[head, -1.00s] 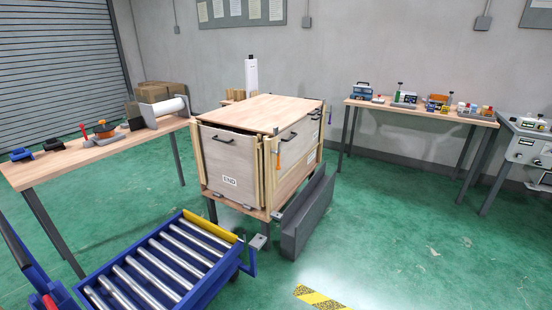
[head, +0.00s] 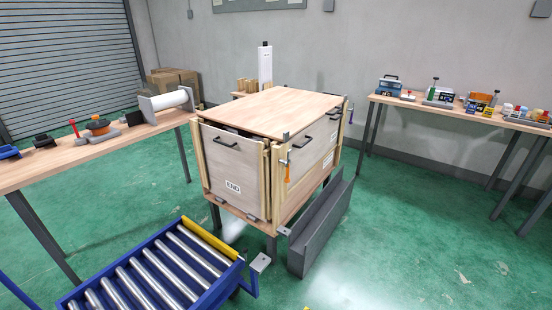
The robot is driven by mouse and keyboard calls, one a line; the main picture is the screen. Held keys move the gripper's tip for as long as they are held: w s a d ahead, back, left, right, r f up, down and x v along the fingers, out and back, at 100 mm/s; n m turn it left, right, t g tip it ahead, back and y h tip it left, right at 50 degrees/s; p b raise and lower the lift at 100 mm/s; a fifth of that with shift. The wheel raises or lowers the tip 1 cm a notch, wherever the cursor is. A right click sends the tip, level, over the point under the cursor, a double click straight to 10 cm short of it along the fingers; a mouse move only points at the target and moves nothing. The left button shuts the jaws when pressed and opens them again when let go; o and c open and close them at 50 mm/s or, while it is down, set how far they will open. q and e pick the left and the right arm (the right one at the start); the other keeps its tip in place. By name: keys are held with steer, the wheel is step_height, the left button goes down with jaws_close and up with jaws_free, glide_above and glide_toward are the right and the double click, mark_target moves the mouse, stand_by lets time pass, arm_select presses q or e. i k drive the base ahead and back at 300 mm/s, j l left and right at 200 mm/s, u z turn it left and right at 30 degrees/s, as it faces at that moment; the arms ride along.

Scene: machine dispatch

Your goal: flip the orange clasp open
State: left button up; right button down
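The orange clasp (head: 288,172) hangs on the near right corner of the wooden crate (head: 234,160), below a small grey metal fitting. It looks upright; whether it is latched is too small to tell. The crate has a panel marked END with a black handle, and a second black handle on its right side. Neither of my grippers is in view.
A blue roller cart (head: 160,268) stands in front of the crate. A dark grey channel (head: 318,225) lies along the crate's right side. A wooden table (head: 95,160) with tools is at left, and another table (head: 455,110) with supplies is at right. Green floor (head: 430,230) is open at right.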

mark_target(288, 181)
steer(key=i+l+u, duration=0.2)
steer(key=i+l, duration=0.2)
steer(key=i, duration=0.15)
steer(key=i+l+u, duration=0.25)
steer(key=i+l, duration=0.2)
steer(key=i, duration=0.1)
